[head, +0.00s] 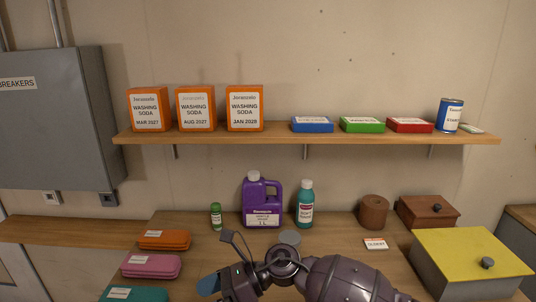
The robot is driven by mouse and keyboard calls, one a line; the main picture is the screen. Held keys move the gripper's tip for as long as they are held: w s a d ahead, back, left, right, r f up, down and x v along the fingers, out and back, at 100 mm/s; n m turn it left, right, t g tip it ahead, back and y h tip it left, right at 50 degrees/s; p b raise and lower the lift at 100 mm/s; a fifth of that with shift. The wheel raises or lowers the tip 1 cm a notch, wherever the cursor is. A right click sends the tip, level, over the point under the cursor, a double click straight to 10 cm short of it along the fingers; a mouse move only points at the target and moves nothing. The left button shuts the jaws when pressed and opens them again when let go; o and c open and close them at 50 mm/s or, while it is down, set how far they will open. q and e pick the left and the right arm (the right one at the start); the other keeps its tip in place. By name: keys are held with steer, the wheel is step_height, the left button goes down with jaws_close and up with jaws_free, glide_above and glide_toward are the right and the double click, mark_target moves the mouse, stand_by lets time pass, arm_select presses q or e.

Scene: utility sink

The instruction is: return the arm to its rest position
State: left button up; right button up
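My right arm (345,281), dark purple-grey, comes in from the bottom right and reaches left across the front of the wooden counter. Its end, with my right gripper (226,262), is low in the head view, left of the middle. A thin dark part sticks up there and a blue flat piece shows at its left. The fingers are too unclear to tell whether they are open or shut, and I see nothing clearly held. My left arm and gripper are not in view.
Pencil-case-like boxes (164,240) lie left. A yellow-lidded box (470,254) stands right. The shelf (300,138) above holds orange cartons (196,108).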

steer(key=w+d+f+n+t+h, duration=0.1)
steer(key=d+f+n+t+h, duration=0.3)
steer(key=d+n+t, duration=1)
steer(key=d+f+n+t+h, duration=0.2)
steer(key=d+f+n+t, duration=0.5)
steer(key=n, duration=1.2)
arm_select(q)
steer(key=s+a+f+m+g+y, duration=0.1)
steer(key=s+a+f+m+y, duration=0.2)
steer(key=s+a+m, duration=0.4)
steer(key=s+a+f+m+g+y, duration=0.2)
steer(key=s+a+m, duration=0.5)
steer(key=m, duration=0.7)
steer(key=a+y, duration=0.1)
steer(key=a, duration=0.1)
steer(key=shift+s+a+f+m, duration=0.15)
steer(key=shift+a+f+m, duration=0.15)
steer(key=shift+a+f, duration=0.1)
arm_select(e)
steer(key=s+d+f+m+g+h, duration=0.2)
steer(key=s+d+f+m+h, duration=0.2)
steer(key=d, duration=0.5)
steer(key=s+d+f+m+g+h, duration=0.2)
steer(key=s+d+f+m+h, duration=0.2)
steer(key=s+d+f+m, duration=0.3)
steer(key=s+d+m, duration=0.2)
steer(key=s, duration=0.2)
steer(key=shift+s+d, duration=0.15)
